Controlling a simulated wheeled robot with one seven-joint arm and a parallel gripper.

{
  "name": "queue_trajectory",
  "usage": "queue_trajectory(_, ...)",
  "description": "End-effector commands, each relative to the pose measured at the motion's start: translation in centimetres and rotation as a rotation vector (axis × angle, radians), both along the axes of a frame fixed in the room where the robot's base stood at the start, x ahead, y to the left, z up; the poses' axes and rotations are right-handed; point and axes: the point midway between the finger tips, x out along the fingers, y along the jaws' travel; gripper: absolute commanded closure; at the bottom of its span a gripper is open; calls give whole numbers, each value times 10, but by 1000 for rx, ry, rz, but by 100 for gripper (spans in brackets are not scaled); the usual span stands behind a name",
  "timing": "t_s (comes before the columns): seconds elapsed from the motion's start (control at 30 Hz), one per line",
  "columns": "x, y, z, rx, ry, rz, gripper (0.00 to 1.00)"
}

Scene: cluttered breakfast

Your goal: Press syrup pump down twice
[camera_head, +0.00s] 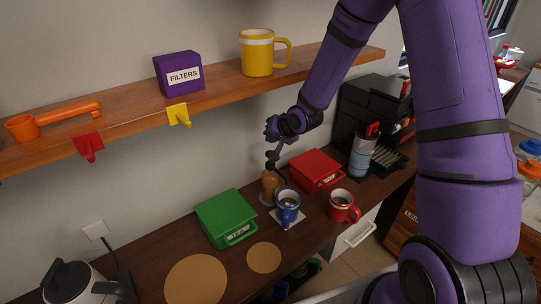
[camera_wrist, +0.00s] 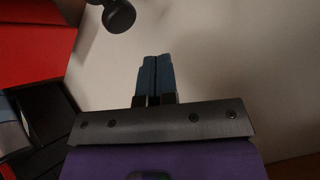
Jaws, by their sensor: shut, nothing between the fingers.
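The syrup bottle (camera_head: 270,186) is amber with a dark pump on top and stands upright at the back of the counter, near the wall. My gripper (camera_head: 275,157) is above or beside the pump head in the head view, and the two overlap there. I cannot tell whether they touch. In the wrist view my gripper (camera_wrist: 156,60) has its two blue-grey fingers together with nothing between them. A dark rounded part, possibly the pump head (camera_wrist: 119,15), shows at the top edge, apart from the fingertips in the picture.
A blue mug (camera_head: 288,209) stands just in front of the bottle. A red mug (camera_head: 342,206), a red box (camera_head: 316,170) and a green tea box (camera_head: 226,219) are close by. A wooden shelf (camera_head: 220,92) runs above. Round mats (camera_head: 196,280) lie at front left.

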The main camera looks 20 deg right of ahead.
Motion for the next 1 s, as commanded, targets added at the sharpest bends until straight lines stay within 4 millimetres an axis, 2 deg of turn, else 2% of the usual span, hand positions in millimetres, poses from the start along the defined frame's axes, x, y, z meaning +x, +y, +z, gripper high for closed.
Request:
queue_trajectory(0.43,0,-1,36,0,-2,-1,100)
queue_trajectory(1.0,0,0,39,0,0,0,100)
